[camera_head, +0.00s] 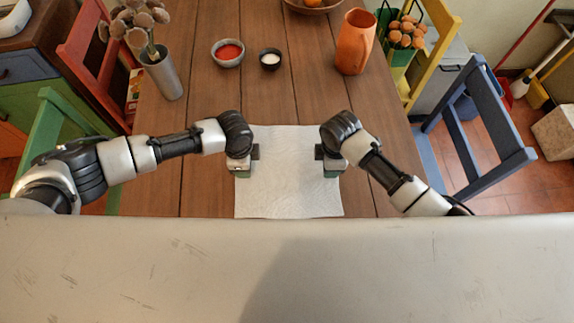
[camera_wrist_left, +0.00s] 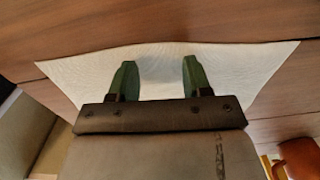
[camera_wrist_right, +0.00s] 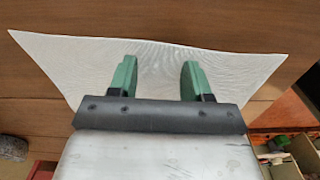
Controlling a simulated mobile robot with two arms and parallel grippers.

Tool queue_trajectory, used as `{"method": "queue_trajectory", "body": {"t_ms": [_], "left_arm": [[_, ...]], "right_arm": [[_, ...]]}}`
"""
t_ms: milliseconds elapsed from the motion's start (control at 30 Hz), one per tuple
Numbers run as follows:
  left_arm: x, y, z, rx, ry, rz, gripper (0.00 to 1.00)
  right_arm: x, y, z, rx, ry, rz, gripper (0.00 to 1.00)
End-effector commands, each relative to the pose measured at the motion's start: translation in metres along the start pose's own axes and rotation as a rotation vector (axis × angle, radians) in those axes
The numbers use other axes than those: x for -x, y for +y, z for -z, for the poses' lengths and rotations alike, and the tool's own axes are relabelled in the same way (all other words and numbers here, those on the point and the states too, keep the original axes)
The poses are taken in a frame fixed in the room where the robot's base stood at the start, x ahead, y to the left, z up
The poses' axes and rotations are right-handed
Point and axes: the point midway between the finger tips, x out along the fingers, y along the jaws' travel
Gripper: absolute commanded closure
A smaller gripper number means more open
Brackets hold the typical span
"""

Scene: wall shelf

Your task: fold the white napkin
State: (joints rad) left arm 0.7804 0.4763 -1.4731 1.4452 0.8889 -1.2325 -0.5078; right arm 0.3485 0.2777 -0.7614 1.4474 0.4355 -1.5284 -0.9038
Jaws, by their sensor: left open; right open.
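The white napkin (camera_head: 288,190) lies spread out on the wooden table in front of me, its near edge close to my body. My left gripper (camera_head: 242,174) is over the napkin's left side, and my right gripper (camera_head: 332,174) is over its right side. In the left wrist view the green fingers (camera_wrist_left: 157,78) are apart with the napkin (camera_wrist_left: 240,65) beneath them. In the right wrist view the fingers (camera_wrist_right: 158,78) are also apart over the napkin (camera_wrist_right: 80,60). Nothing shows between either pair. Whether the fingertips touch the cloth I cannot tell.
A bowl of red food (camera_head: 228,52), a small dark bowl (camera_head: 270,60) and an orange pitcher (camera_head: 355,42) stand farther back on the table (camera_head: 195,95). A metal vase (camera_head: 163,76) of dried flowers stands at the back left. Table beside the napkin is clear. Chairs flank it.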

Motion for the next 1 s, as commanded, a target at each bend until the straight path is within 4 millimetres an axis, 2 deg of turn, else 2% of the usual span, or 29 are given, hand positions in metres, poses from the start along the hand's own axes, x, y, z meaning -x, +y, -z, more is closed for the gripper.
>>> {"method": "queue_trajectory", "body": {"t_ms": [500, 1000], "left_arm": [[-0.0019, 0.0, 0.0002, 0.0, 0.0, 0.0, 0.51], [-0.0018, -0.0001, 0.0002, 0.0, 0.0, 0.0, 0.89]], "right_arm": [[-0.0033, -0.0002, 0.0002, 0.0, 0.0, 0.001, 0.51], [-0.0036, -0.0005, 0.0, 0.0, 0.0, 0.001, 0.89]]}}
